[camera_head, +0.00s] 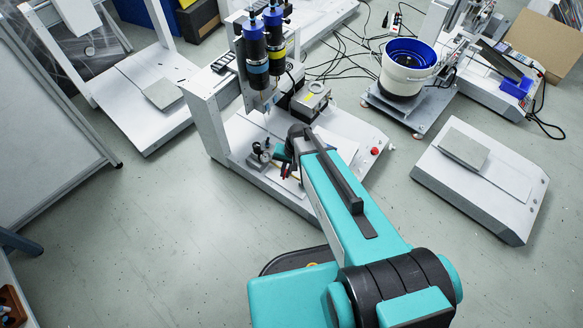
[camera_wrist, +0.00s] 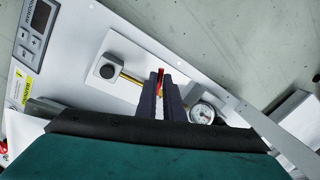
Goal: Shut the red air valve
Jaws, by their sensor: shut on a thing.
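The red air valve (camera_wrist: 161,75) shows in the wrist view as a thin red handle between the fingertips. My gripper (camera_wrist: 161,88) is shut on this handle, its two dark fingers on either side of it. The fingers hide the valve's body and the lower part of the handle. In the head view, my gripper (camera_head: 287,171) is low over the front of the white gantry machine (camera_head: 232,133), and the valve is too small and covered to make out clearly.
A round pressure gauge (camera_wrist: 202,113) sits right of the fingers. A control panel (camera_wrist: 35,25) fills the upper left corner. Blue-black screwdriver spindles (camera_head: 254,55) stand behind my gripper. A red button (camera_head: 375,151) is at right.

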